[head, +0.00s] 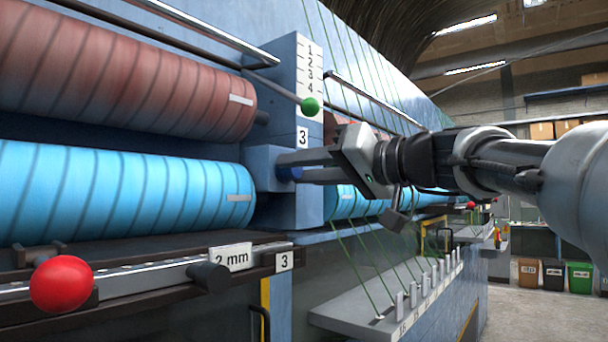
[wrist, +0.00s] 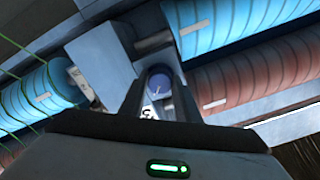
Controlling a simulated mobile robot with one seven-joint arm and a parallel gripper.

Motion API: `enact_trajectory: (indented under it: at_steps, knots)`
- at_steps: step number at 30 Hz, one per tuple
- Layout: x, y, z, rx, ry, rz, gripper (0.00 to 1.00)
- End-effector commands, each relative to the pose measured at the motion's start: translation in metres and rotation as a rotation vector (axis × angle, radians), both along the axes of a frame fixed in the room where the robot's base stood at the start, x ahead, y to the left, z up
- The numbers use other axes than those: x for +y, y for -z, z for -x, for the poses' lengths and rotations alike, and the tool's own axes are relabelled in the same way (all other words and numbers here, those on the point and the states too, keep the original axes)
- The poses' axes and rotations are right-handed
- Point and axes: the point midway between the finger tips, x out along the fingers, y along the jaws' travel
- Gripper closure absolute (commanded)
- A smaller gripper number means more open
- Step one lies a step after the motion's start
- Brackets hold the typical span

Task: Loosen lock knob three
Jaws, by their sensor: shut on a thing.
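Lock knob three is a small blue round knob (head: 290,173) on a blue block of the machine's upright post, just below a white "3" label (head: 303,137). My gripper (head: 288,168) reaches in from the right in the head view, with one finger above the knob and one below it. It is shut on the knob. In the wrist view the knob's blue-violet face (wrist: 160,82), with a thin pale line on it, sits between my fingers (wrist: 158,88). The fingers hide the knob's edges.
A dark red roller (head: 120,80) and a blue roller (head: 110,190) lie left of the post. A green-balled lever (head: 310,106) is just above my gripper. A red ball handle (head: 62,284) and a "2 mm" plate (head: 230,257) are on the front rail. A shelf (head: 370,310) with taut green strands is below.

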Motion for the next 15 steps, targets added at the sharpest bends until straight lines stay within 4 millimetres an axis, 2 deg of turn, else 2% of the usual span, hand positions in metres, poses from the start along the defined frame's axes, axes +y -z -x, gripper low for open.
enact_trajectory:
  at_steps: [15]
  knots:
    - [0.0003, -0.0002, 0.0, 0.39, -0.001, -0.302, 0.93]
